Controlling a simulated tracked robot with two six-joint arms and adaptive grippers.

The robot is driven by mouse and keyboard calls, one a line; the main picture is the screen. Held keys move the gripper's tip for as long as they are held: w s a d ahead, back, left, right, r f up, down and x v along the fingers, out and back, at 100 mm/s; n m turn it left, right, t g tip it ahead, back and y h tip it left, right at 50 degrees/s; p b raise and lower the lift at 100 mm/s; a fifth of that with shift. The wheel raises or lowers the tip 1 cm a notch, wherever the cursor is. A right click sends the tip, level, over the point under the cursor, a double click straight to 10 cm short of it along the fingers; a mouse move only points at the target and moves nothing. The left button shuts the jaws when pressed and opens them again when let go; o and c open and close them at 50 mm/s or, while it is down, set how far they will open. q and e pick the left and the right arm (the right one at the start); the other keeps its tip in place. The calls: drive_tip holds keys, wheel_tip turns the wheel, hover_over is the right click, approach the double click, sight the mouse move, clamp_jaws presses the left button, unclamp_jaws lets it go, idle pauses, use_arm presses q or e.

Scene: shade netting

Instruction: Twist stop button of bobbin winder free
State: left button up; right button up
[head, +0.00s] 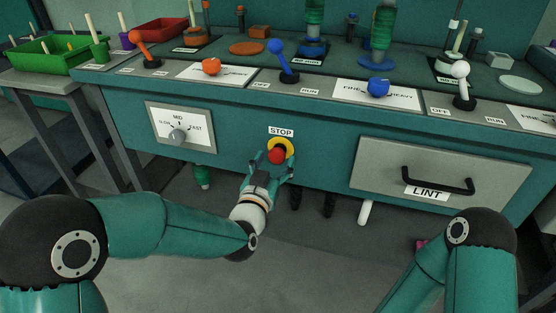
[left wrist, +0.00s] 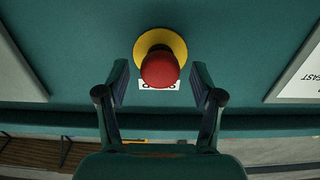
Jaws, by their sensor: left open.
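The red stop button (head: 276,156) sits on a yellow ring (head: 288,146) on the teal front of the bobbin winder (head: 330,145), under a STOP label (head: 281,132). My left gripper (head: 274,162) is at the button, with its fingers open on either side. In the left wrist view the red knob (left wrist: 160,70) shows ahead of and between the open fingertips (left wrist: 160,84), with a gap on each side. The yellow ring (left wrist: 160,38) shows behind it, and the knob partly covers the label. My right gripper is not in view; only part of my right arm shows.
A speed dial (head: 178,136) is on a panel left of the button. A LINT drawer (head: 440,172) with a black handle (head: 437,181) is to the right. Levers, including a blue one (head: 283,58), stand along the top. A green tray (head: 50,52) sits at far left.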

use_arm(q)
drive_tip(key=shift+b, duration=0.3)
idle(0.5)
drive_tip(key=c, duration=1)
drive_tip(key=m, duration=0.2)
drive_tip(key=shift+m+b, duration=0.4)
drive_tip(key=m, duration=0.5)
drive_tip(key=shift+w, duration=0.1)
drive_tip(key=m, duration=0.4)
drive_tip(key=shift+m, duration=0.3)
drive_tip(key=m, duration=0.4)
drive_tip(key=shift+m, duration=0.4)
drive_tip(key=o, duration=1)
